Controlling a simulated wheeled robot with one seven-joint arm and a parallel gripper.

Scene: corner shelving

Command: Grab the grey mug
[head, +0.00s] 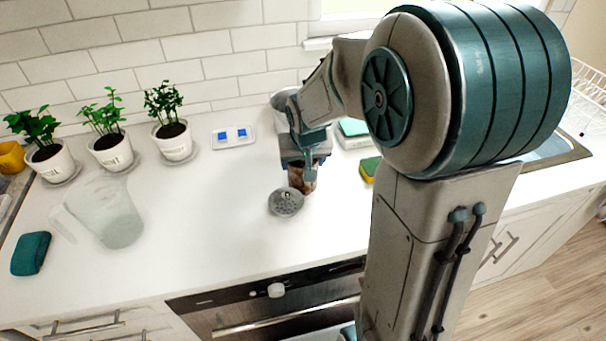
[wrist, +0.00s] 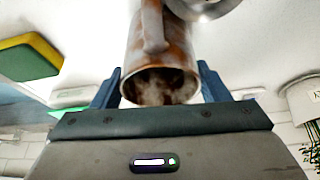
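My gripper (wrist: 160,85) points down over the counter, its blue fingers on either side of a mug-like vessel (wrist: 163,50). The vessel has a handle and is mottled brown with a greyish metallic rim; its open end faces the wrist camera. In the head view the vessel (head: 306,178) is partly hidden by the gripper and appears to stand on the counter. The fingers look open, with a thin gap to the vessel; contact is unclear. No plainly grey mug shows. A grey round perforated piece (head: 286,202) lies close in front of the vessel.
A yellow-green sponge (head: 370,168) lies right of the vessel. A clear pitcher (head: 112,215), a teal item (head: 31,253) and several potted plants are on the left. A white tray (head: 233,137) with blue pieces is near the wall. Counter left of the vessel is clear.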

